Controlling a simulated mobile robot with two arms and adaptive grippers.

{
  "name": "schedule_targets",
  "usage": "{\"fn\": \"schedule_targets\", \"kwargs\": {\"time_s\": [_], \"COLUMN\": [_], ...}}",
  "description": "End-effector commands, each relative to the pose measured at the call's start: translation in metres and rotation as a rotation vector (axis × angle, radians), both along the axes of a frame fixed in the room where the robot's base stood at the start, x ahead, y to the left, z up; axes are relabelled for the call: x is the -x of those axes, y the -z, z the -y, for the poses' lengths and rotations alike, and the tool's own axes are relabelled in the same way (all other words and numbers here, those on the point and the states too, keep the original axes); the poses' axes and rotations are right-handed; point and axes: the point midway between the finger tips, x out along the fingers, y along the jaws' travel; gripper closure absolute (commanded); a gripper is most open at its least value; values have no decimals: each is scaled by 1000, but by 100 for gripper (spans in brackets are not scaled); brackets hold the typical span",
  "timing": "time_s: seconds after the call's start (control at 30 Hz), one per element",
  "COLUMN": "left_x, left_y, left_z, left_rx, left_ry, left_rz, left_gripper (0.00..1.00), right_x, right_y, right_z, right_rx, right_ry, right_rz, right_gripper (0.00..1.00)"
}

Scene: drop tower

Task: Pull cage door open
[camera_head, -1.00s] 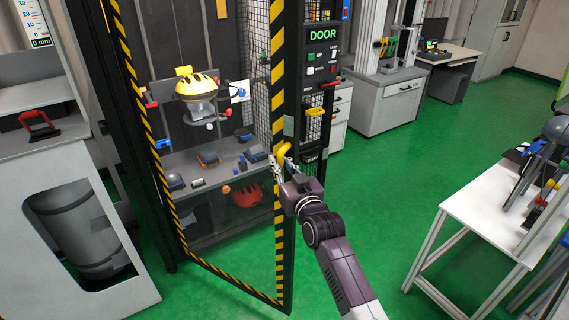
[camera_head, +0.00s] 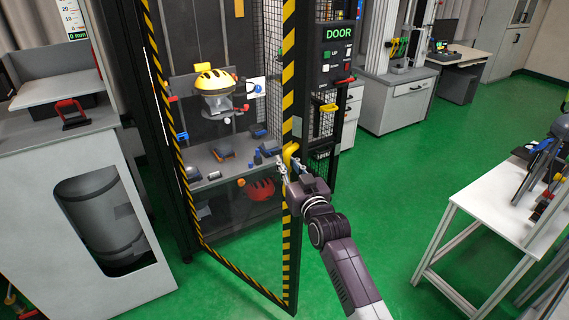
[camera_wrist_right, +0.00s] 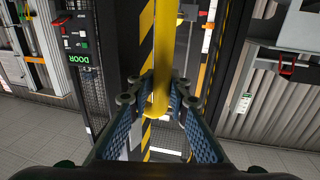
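The cage door (camera_head: 289,250) has a black and yellow striped frame and a see-through panel. It stands partly open, its free edge swung out toward me, with green floor showing through its lower part. The yellow door handle (camera_head: 291,152) is on its free edge and shows large in the wrist view (camera_wrist_right: 164,70). My right gripper (camera_head: 283,168) is at the handle. In the wrist view its two fingers (camera_wrist_right: 160,98) lie on either side of the handle and look closed on it; exact contact is hard to see. My left gripper is not in view.
The drop tower cage holds a yellow helmet (camera_head: 213,80) and tools on a shelf. A post with a DOOR panel (camera_head: 338,50) stands right of the door. A grey cabinet (camera_head: 40,230) is left, a white table (camera_head: 490,195) right. Green floor between is clear.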

Motion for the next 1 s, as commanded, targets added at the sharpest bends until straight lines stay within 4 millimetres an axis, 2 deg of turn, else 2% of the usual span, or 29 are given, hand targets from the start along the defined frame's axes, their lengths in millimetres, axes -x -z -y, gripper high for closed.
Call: {"fn": "schedule_targets", "kwargs": {"time_s": [0.03,0.13,0.57,0.77,1.0], "left_x": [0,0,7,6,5], "left_y": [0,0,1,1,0], "left_z": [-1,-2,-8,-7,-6], "left_rx": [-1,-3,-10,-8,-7], "left_ry": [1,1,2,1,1], "left_rz": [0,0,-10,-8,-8], "left_gripper": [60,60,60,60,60], "right_x": [-1,0,3,21,56], "right_y": [3,2,1,2,2], "right_z": [3,2,1,9,26], "right_rx": [3,3,0,0,0], "right_ry": [4,3,-1,0,0], "right_rz": [-4,-3,-2,-2,-3], "right_gripper": [78,69,69,69,69]}}
